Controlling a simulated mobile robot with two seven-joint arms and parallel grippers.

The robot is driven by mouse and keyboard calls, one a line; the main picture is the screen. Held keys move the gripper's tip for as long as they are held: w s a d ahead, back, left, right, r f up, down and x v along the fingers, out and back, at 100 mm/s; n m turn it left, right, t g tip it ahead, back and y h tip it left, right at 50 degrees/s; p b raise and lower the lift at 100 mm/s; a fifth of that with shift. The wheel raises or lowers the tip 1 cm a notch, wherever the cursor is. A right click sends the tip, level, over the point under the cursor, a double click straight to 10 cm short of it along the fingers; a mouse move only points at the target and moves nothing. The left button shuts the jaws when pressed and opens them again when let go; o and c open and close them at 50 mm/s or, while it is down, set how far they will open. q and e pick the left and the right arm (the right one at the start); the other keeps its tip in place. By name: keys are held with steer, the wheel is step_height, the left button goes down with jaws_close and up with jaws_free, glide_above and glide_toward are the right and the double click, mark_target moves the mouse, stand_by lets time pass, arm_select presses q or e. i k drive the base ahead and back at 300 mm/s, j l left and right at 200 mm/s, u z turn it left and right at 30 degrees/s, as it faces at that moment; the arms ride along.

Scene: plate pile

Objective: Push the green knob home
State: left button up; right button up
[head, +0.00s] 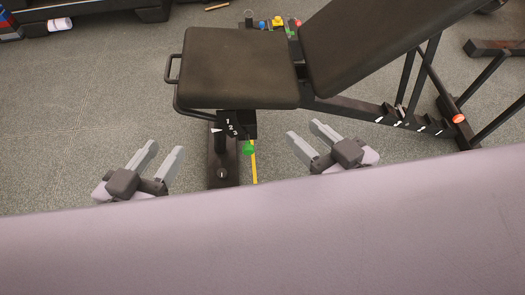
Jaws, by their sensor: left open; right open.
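The green knob (248,150) is a small round piece on the front post of a black weight bench (235,70), below the seat and beside a numbered plate. I cannot tell how far it stands out from the post. My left gripper (163,157) is open and empty, to the left of the knob and apart from it. My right gripper (305,138) is open and empty, to the right of the knob and apart from it.
A yellow strip (253,168) runs down below the knob. The bench backrest (370,40) rises at the right above a frame with an orange-red knob (459,118). Small coloured items (278,21) lie behind the seat. Grey floor (80,110) is open at the left.

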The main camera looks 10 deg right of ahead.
mark_target(248, 149)
steer(key=k+l, duration=0.1)
steer(key=l, duration=0.3)
steer(key=k+l, duration=0.1)
steer(key=l, duration=0.25)
steer(key=k+l, duration=0.1)
steer(key=l, duration=0.3)
steer(key=k+l, duration=0.1)
steer(key=l, duration=0.25)
steer(key=i+l, duration=0.2)
steer(key=i, duration=0.3)
